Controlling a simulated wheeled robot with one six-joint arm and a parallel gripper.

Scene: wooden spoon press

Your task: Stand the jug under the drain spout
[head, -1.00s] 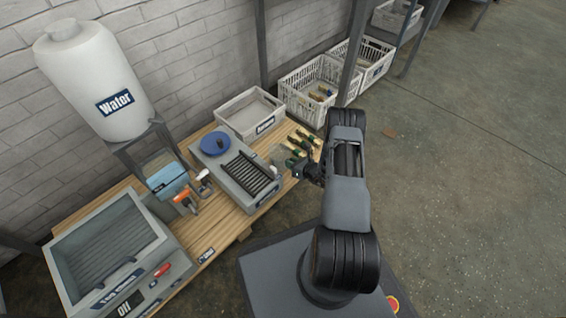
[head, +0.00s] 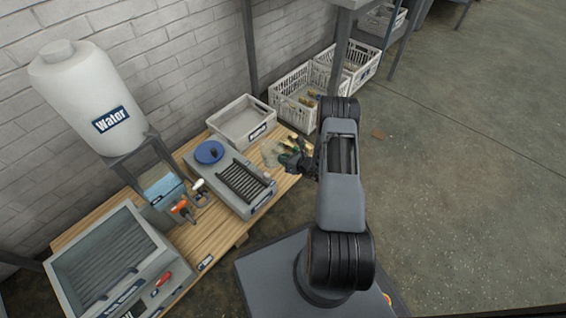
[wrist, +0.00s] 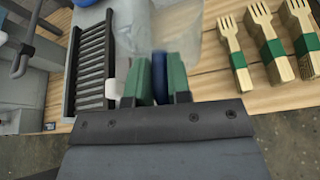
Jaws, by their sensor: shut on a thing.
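The clear jug (head: 271,150) is at the right end of the bench; in the wrist view its see-through body (wrist: 180,35) lies just beyond the fingers. My gripper (head: 290,160) is shut on its blue handle (wrist: 159,75), which shows between the green finger pads (wrist: 160,88). I cannot tell whether the jug's base touches the bench. The grey drain unit with a black ribbed rack (head: 243,178) stands left of the jug. A small white piece (head: 267,176) at its right end may be the drain spout; it also shows in the wrist view (wrist: 115,88).
Several wooden fork bundles with green bands (wrist: 268,45) lie right of the jug. A pale bin (head: 243,122) stands behind the drain unit. A water tank (head: 90,95) and a grey press machine (head: 115,260) are at the left. Crates (head: 300,95) stand at the back.

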